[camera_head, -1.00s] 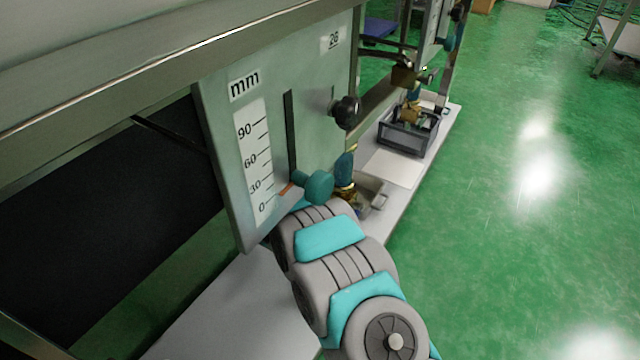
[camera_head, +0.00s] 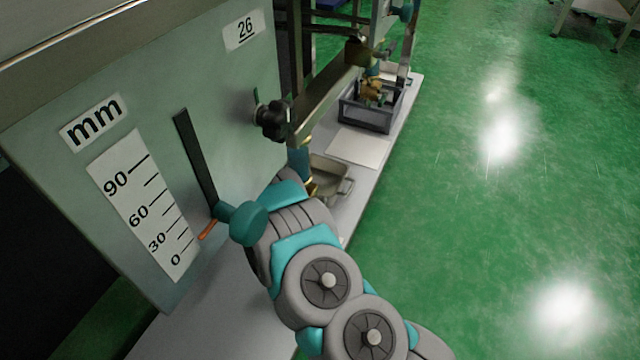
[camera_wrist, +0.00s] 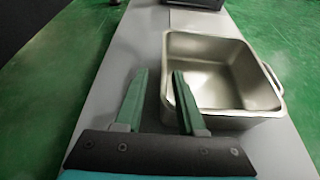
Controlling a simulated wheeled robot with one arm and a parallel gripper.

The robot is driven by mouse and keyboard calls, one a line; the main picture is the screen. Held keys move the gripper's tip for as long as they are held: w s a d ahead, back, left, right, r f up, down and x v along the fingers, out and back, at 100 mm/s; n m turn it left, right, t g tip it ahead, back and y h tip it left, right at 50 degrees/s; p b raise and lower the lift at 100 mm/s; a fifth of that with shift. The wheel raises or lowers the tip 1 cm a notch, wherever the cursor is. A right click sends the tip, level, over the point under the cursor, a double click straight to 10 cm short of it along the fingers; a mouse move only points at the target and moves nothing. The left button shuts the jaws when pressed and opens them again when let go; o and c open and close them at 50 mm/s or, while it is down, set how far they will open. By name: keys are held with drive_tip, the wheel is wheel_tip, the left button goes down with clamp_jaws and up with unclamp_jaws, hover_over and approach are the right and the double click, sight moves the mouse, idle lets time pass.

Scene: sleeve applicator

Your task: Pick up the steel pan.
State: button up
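The steel pan (camera_wrist: 222,82) is a grey rectangular pan with a handle on its right side. In the wrist view it sits upright on the pale grey shelf, right of centre. In the head view the pan (camera_head: 329,172) is partly hidden behind my arm and a brass fitting. My gripper (camera_wrist: 159,72) is open and empty, with its two green fingers apart. The right finger overlaps the pan's left edge in the picture and the left finger is over bare shelf. I cannot tell whether the right finger touches the pan.
A dark crate (camera_head: 369,112) stands farther along the shelf, with a white sheet (camera_head: 358,147) between it and the pan. The grey panel (camera_head: 140,70) with the mm scale, a teal knob (camera_head: 243,222) and a black knob (camera_head: 273,119) is close to my arm. Green floor lies open on the right.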

drive_tip(key=shift+d+x, duration=0.15)
drive_tip(key=shift+x, duration=1.2)
drive_tip(key=shift+d+x, duration=0.15)
drive_tip(key=shift+x, duration=1.2)
drive_tip(key=shift+s, duration=0.15)
clamp_jaws()
